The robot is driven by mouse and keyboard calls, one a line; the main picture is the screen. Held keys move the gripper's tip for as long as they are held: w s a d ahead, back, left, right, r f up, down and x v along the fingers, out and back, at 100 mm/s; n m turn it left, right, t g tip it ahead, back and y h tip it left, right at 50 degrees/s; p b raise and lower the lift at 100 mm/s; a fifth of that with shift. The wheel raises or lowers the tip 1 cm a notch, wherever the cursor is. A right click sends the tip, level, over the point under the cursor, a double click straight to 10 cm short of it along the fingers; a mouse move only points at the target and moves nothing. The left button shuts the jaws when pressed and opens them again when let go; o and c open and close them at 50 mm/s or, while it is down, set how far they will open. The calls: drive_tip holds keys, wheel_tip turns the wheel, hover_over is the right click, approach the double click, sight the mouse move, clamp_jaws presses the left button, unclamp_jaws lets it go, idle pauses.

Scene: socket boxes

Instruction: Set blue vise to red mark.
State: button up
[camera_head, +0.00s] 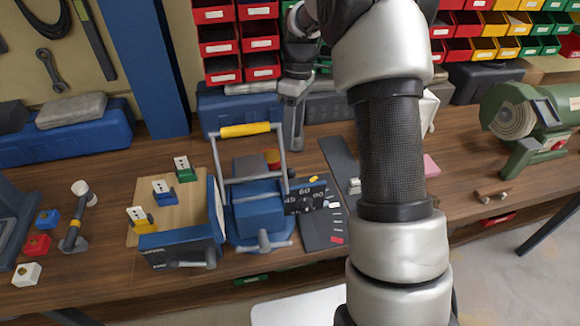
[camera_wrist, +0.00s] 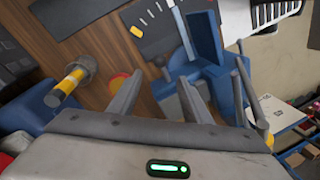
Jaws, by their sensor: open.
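The blue vise (camera_head: 257,212) stands on the wooden bench left of centre in the head view, with a grey frame and yellow grip above it. A dark plate (camera_head: 322,232) with a fan of pale marks lies at its right. The red mark (camera_head: 337,240) is near the plate's front edge. My gripper (camera_head: 292,146) hangs just behind the vise. In the wrist view, my gripper (camera_wrist: 160,82) is open, nothing visible between its fingers. The vise's blue body (camera_wrist: 205,88) is just beyond the right finger, contact unclear; the red mark is not clearly visible there.
A wooden board (camera_head: 165,208) with several sockets stands left of the vise. An orange-red round part (camera_head: 272,157) is behind the vise. Red bins (camera_head: 235,40) and a blue case (camera_head: 235,112) stand behind. A green grinder (camera_head: 530,125) is at right.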

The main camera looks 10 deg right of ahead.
drive_tip(key=f, duration=0.3)
drive_tip(key=s+f, duration=0.1)
drive_tip(key=f, duration=0.3)
drive_tip(key=a+f, duration=0.1)
drive_tip(key=f, duration=0.3)
drive_tip(key=shift+s+a, duration=0.1)
drive_tip(key=shift+s, duration=0.3)
clamp_jaws()
